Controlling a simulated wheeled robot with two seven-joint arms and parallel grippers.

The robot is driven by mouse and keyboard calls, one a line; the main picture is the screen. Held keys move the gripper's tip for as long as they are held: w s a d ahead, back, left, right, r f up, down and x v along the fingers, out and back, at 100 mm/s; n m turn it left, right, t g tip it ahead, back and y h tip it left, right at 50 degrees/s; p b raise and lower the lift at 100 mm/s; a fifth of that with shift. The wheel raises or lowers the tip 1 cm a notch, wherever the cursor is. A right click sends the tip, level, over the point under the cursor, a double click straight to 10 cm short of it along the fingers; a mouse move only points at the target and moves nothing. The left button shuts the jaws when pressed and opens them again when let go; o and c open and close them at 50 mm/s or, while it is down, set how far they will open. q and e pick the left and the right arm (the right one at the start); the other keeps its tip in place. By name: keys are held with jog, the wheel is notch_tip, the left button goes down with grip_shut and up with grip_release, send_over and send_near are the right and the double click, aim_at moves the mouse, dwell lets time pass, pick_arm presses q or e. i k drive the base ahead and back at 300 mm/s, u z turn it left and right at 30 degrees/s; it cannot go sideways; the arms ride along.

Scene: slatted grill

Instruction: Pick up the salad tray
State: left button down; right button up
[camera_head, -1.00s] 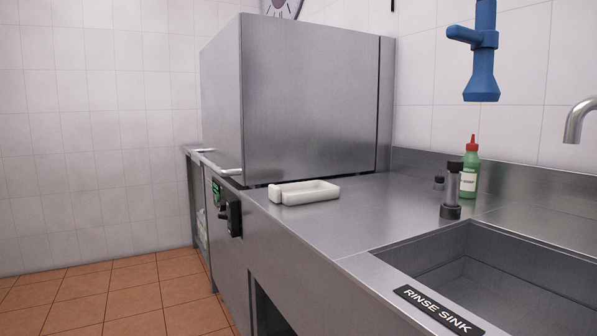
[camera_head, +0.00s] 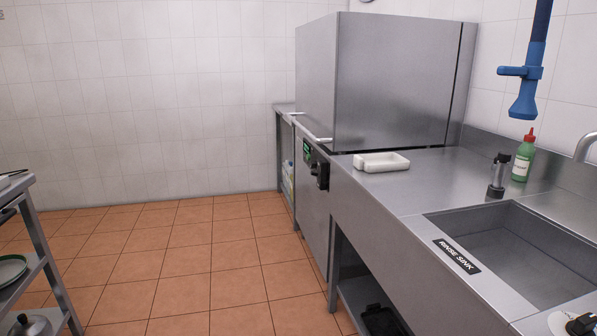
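A small white shallow tray (camera_head: 381,167) rests on the steel counter, just in front of the big steel box-shaped machine.
The rinse sink (camera_head: 526,250) is at the right, with a green bottle (camera_head: 523,160) and a dark-capped container (camera_head: 498,176) behind it. A blue sprayer (camera_head: 524,95) hangs above. A metal shelf cart (camera_head: 48,262) stands at the left. The tiled floor (camera_head: 190,265) between is clear.

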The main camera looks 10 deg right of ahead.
aim_at(383, 162)
jog(key=u, duration=0.35)
jog(key=k, duration=0.55)
jog(key=u, duration=0.65)
jog(key=i, duration=2.3)
jog(key=z, duration=0.5)
jog(key=i, duration=2.25)
jog(key=z, duration=1)
jog(key=i, duration=1.15)
jog(key=z, duration=0.9)
